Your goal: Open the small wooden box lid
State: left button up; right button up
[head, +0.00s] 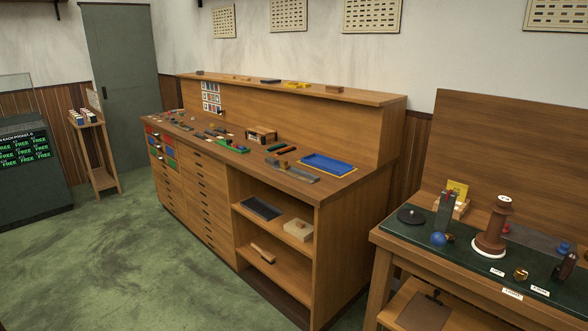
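A small pale wooden box (298,230) sits on the upper open shelf of the long wooden cabinet. It looks closed, with a small dark spot on it; the lid seam is too small to make out. Another small brown wooden box or rack (261,134) stands on the cabinet's worktop. I cannot tell for sure which one is the task's box. Neither of my grippers is in view.
The wooden cabinet (205,197) has drawers and a cluttered top with a blue tray (328,164). A dark tray (261,208) shares the shelf with the pale box. A table (455,262) with a wooden spindle stands at right. Green floor (100,270) is clear in front.

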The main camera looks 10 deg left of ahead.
aim_at(259, 130)
jog(key=i+j+u, duration=0.15)
jog(key=i+u, duration=0.35)
jog(key=i, duration=0.15)
jog(key=i+u, duration=0.5)
jog(key=i, duration=0.15)
jog(key=i+z, duration=0.25)
jog(key=i, duration=0.3)
jog(key=i+j+z, duration=0.25)
jog(key=i, duration=0.25)
jog(key=i+j+z, duration=0.3)
jog(key=i, duration=0.25)
jog(key=l, duration=0.1)
